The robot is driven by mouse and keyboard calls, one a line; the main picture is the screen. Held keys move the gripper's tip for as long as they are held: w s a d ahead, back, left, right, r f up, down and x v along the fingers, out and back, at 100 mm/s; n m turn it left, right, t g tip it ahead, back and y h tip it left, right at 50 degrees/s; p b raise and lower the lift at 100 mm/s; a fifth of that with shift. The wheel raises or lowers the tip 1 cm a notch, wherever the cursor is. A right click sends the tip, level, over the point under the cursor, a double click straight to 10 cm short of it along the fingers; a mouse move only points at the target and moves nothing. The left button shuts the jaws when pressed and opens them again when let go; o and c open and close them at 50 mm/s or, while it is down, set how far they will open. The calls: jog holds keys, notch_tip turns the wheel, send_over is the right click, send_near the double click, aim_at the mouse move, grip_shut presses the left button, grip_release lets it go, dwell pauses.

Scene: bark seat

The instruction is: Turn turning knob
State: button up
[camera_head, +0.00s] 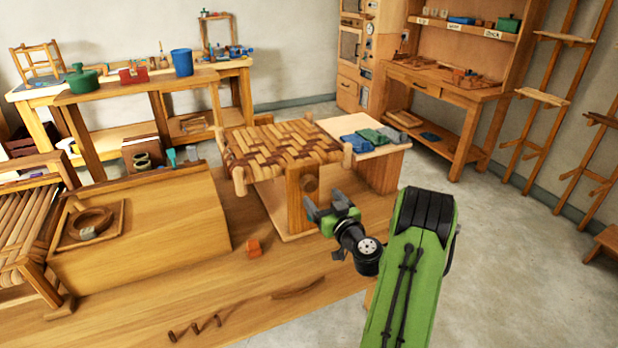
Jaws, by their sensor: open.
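A round wooden knob (309,183) shows on the front of the upright wooden post (303,215), under the woven bark seat (282,145). It looks like the turning knob. My gripper (323,203) is open, just below and to the right of the knob in the picture. Its jaws point toward the post and hold nothing. I cannot tell how far in front of the post they are. The knob's face is plain and I see no mark of its turn.
A slanted wooden box (150,225) stands at the left, with a framed ring on its left end. A low stand (380,155) with folded cloths is behind my gripper.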

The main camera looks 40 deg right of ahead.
aim_at(312, 185)
jog(key=p+x, duration=0.2)
jog(key=x, duration=0.5)
jog(key=shift+w+d, duration=0.15)
jog(key=shift+w, duration=0.15)
jog(key=c, duration=1)
jog(key=shift+c, duration=0.2)
